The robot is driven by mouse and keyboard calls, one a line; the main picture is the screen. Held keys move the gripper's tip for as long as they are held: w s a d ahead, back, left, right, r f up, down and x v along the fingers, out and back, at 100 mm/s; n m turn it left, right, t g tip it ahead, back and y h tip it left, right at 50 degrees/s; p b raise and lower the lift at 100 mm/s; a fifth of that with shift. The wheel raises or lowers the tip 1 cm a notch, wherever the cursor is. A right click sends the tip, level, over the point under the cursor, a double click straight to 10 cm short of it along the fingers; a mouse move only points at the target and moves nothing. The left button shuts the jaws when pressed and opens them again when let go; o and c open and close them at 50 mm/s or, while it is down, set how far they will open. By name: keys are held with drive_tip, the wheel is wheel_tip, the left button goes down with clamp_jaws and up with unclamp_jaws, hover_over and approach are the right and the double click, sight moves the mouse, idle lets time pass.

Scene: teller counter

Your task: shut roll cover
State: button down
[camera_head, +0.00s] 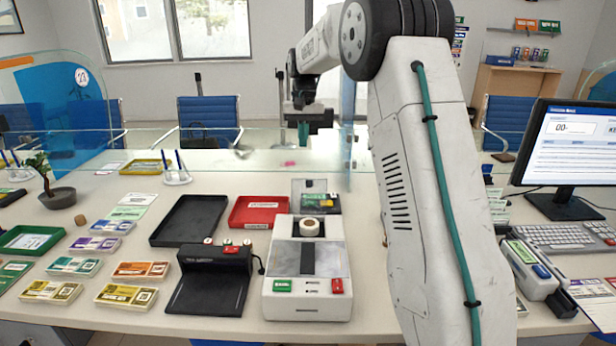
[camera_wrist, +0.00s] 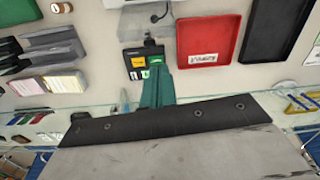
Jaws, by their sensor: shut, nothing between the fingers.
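A white printer-like machine (camera_head: 336,285) stands on the counter in the head view, with green and red buttons at its front. A white paper roll (camera_head: 309,227) sits in its open top. A greyish see-through cover (camera_head: 300,188) stands raised behind the roll, so the roll is uncovered. My gripper (camera_head: 303,140) is shut and empty, well above and behind the machine, near the glass screen. In the wrist view my teal fingers (camera_wrist: 158,85) are together, and a grey panel (camera_wrist: 143,22), likely the cover, shows at the top edge.
A small dark device (camera_head: 318,203) with green and yellow labels stands behind the cover. A red tray (camera_head: 258,212) and a black tray (camera_head: 188,220) lie to the left. A black reader (camera_head: 212,280) stands beside the machine. A glass screen (camera_head: 250,150) runs along the counter's back.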

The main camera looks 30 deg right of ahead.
sight(309, 196)
drive_tip(key=w+d+f, duration=0.4)
drive_tip(key=f, duration=0.1)
drive_tip(key=s+a+f, duration=0.1)
drive_tip(key=s+f, duration=0.2)
drive_tip(key=f, duration=0.5)
drive_tip(key=shift+a+f+m, duration=0.25)
drive_tip(key=shift+a+m, duration=0.05)
drive_tip(key=shift+a, duration=0.1)
